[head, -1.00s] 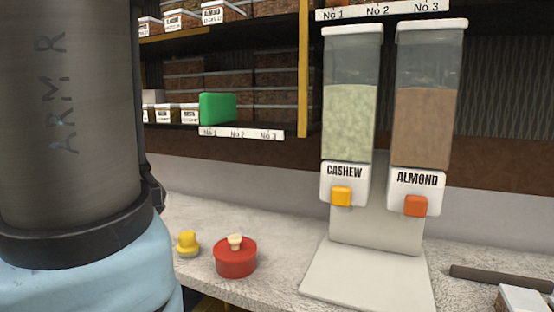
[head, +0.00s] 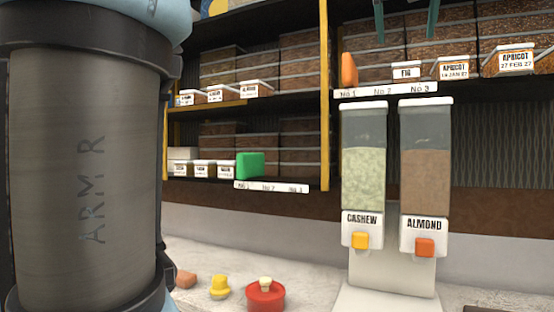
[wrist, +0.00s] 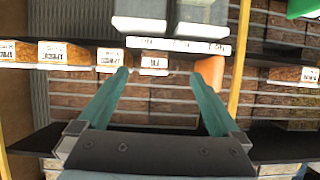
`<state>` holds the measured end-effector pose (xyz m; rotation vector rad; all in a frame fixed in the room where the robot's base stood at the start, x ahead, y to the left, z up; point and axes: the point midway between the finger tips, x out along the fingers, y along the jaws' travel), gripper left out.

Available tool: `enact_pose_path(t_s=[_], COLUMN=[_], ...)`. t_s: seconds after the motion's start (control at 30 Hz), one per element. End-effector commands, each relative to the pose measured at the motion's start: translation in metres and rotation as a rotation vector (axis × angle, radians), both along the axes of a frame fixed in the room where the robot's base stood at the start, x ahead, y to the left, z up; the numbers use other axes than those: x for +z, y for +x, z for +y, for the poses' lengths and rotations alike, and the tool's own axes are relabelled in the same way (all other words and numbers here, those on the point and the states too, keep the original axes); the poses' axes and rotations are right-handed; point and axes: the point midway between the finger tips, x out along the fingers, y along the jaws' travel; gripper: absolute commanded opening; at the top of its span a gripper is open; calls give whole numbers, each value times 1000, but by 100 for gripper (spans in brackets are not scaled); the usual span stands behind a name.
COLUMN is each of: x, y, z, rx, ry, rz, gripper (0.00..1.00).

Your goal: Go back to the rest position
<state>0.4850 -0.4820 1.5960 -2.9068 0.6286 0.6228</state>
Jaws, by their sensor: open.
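My gripper (head: 406,22) shows only as two teal fingertips at the top edge of the head view, in front of the upper shelf. In the wrist view my gripper (wrist: 162,76) has its two teal fingers spread apart with nothing between them. Beyond them is the shelf edge with a tub labelled FIG (head: 406,72) and an orange block (head: 349,69). I cannot tell the exact gap between fingertips and shelf. My grey arm link fills the left of the head view.
The cashew dispenser (head: 363,170) and almond dispenser (head: 425,175) stand on the counter below. A green block (head: 250,165) is on the lower shelf. A red lidded pot (head: 265,296) and a yellow knobbed item (head: 220,287) sit on the counter.

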Motion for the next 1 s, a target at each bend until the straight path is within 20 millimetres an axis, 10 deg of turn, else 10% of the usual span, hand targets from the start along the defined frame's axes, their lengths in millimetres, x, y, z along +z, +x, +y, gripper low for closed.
enact_pose_path(t_s=[0.27, 0.57, 0.8, 1.0], x=[-45, -138, -280, -405], y=[31, 81, 120, 113], z=[9, 38, 106, 181], rx=[16, 47, 96, 152], ry=[57, 151, 243, 281], rz=[55, 179, 381, 581], gripper=[100, 100, 100, 100])
